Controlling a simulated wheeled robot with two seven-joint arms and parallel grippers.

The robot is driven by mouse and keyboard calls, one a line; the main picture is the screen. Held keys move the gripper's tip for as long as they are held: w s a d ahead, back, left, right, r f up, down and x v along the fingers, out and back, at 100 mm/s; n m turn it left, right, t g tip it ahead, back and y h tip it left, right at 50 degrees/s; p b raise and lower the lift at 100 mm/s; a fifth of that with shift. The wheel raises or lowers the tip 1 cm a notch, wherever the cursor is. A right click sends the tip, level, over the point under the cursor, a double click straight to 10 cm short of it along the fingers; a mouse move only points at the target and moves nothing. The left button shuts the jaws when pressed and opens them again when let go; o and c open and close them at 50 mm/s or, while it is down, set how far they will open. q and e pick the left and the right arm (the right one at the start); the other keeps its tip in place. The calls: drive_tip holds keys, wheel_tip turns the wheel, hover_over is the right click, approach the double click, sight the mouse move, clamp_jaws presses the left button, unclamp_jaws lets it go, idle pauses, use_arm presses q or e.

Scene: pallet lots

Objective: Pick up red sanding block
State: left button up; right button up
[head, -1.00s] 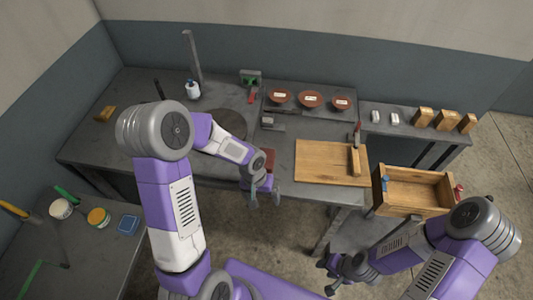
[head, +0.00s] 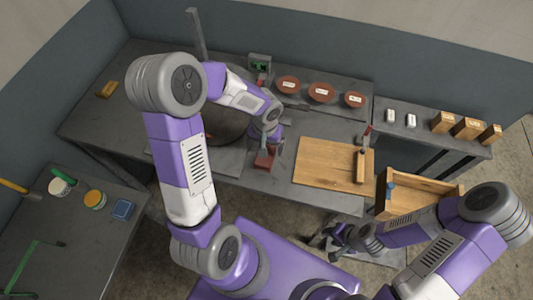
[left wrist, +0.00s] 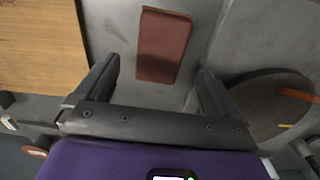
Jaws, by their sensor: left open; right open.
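The red sanding block (head: 265,160) lies near the front edge of the grey workbench, left of the cutting board. It also shows in the left wrist view (left wrist: 163,46), where it is a flat reddish rectangle. My left gripper (left wrist: 159,74) is open and empty; the block appears between and beyond its two fingers, apart from both. In the head view the left gripper (head: 268,144) is just behind the block and partly hidden by its own wrist. My right gripper (head: 322,241) is open and empty, low in front of the bench.
A wooden board (head: 325,163) lies right of the block, with a red-ended tool (head: 364,140) by it. A wooden box (head: 421,203) stands further right. Several brown bowls (head: 321,92) stand at the back. A round dark disc (left wrist: 270,100) lies near the left gripper.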

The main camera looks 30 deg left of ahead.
use_arm(q)
drive_tip(key=f, duration=0.2)
drive_tip(key=w+f, duration=0.1)
drive_tip(key=f, duration=0.1)
drive_tip(key=shift+f+b, duration=0.1)
drive_tip(key=shift+b, duration=0.2)
drive_tip(key=shift+s+f, duration=0.1)
drive_tip(key=shift+f, duration=0.3)
drive_tip(key=c, duration=1.1)
